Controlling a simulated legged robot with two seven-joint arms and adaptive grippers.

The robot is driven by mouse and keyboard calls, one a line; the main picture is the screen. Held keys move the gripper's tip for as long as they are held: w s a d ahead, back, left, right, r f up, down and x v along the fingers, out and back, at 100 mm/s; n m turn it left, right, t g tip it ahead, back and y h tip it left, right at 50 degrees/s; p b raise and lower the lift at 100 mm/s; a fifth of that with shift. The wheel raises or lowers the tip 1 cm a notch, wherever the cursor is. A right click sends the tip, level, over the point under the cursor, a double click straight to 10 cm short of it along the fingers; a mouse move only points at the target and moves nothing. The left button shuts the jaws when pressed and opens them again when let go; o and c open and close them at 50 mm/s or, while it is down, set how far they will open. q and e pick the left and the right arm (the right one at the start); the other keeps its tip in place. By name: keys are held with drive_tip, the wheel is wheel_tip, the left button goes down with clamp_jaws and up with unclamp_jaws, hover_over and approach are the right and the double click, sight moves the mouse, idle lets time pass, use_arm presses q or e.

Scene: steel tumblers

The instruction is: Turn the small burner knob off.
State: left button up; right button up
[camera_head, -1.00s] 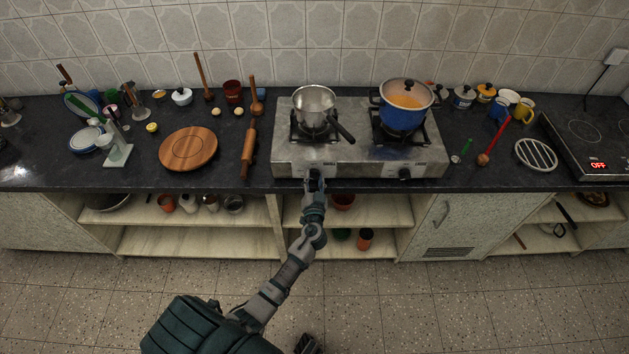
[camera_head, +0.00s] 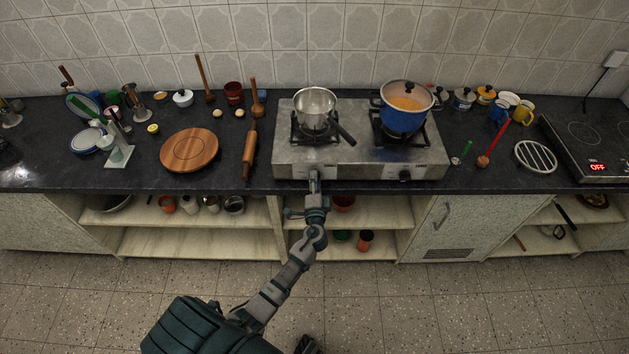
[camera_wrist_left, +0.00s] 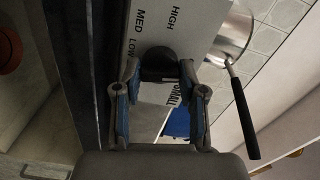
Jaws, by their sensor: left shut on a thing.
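The small burner knob (camera_wrist_left: 158,64) is dark and round in the left wrist view. It sits on the stove's front panel beside the words HIGH, MED, LOW and a partly covered word. My left gripper (camera_wrist_left: 158,88) is shut on it, one finger on each side. In the head view my left gripper (camera_head: 314,177) is at the stove's front left and mostly hides the knob. The knob's pointer mark cannot be made out. The steel stove (camera_head: 285,158) carries a steel saucepan (camera_head: 316,105) on its left burner. My right gripper is not in view.
A blue pot (camera_head: 402,118) with orange contents stands on the right burner. Another knob (camera_head: 404,175) is at the stove's front right. The saucepan's dark handle (camera_head: 343,134) points toward the front. A rolling pin (camera_head: 249,150) and round wooden board (camera_head: 189,150) lie to the left.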

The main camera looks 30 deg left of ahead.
use_arm(q)
drive_tip(key=shift+d+f+m, duration=0.1)
drive_tip(key=shift+m, duration=0.6)
drive_tip(key=shift+d+f+m, duration=0.1)
drive_tip(key=shift+m, duration=0.6)
drive_tip(key=o, duration=1.1)
drive_tip(key=shift+f, duration=0.1)
drive_tip(key=shift+w, duration=0.1)
drive_tip(key=shift+d, duration=0.1)
drive_tip(key=v, duration=1.2)
